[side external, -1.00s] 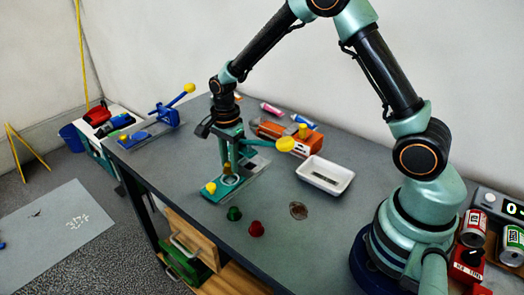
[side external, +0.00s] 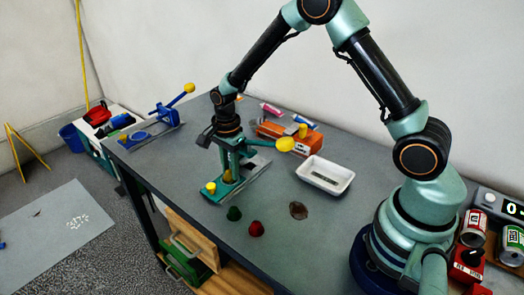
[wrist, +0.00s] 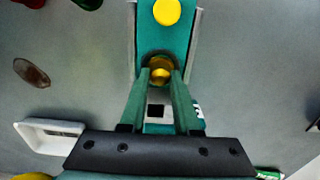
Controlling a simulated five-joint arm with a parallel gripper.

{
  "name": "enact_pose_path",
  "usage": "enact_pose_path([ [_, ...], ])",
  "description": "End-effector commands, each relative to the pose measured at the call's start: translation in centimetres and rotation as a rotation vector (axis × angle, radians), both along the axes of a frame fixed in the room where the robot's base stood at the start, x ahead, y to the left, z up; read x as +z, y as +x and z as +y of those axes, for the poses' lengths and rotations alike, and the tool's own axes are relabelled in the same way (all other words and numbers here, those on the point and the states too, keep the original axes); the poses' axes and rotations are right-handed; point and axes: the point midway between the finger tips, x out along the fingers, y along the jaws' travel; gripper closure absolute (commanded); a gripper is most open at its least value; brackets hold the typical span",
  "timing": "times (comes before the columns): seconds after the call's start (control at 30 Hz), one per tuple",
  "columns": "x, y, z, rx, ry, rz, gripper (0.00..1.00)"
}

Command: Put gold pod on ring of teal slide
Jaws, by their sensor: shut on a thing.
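The teal slide (side external: 219,194) lies on the bench, with a yellow knob (side external: 210,187) at its near end. In the wrist view, the teal slide (wrist: 181,40) runs up the picture from a dark ring (wrist: 146,60), with the yellow knob (wrist: 166,11) beyond. My gripper (wrist: 160,76) is shut on the gold pod (wrist: 160,69), whose sides are partly hidden by the fingers. The pod appears over or within the ring; I cannot tell whether it rests on it. In the side view, my gripper (side external: 228,174) points down at the slide, and the gold pod (side external: 228,178) is low between its fingers.
A yellow-ended lever (side external: 284,144) stands close right of my gripper. An orange box (side external: 275,131) and a white tray (side external: 324,187) lie farther right. Green (side external: 234,213) and red (side external: 255,229) pods and a brown stain (side external: 298,210) are in front. A blue slide device (side external: 165,110) stands back left.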

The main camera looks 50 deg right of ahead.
Motion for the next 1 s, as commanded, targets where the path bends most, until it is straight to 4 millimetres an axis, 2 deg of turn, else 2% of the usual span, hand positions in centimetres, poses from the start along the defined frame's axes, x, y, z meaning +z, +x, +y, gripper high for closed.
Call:
enact_pose_path([
  [0.27, 0.0, 0.0, 0.0, 0.000, 0.000, 0.000, 0.96],
  [0.3, 0.0, 0.0, 0.0, 0.000, 0.000, 0.000, 0.54],
  [0.37, 0.0, 0.0, 0.0, 0.000, 0.000, 0.000, 0.34],
  [0.7, 0.1, 0.0, 0.0, 0.000, 0.000, 0.000, 0.34],
  [1.0, 2.2, 0.0, 0.0, 0.000, 0.000, -0.001, 0.34],
])
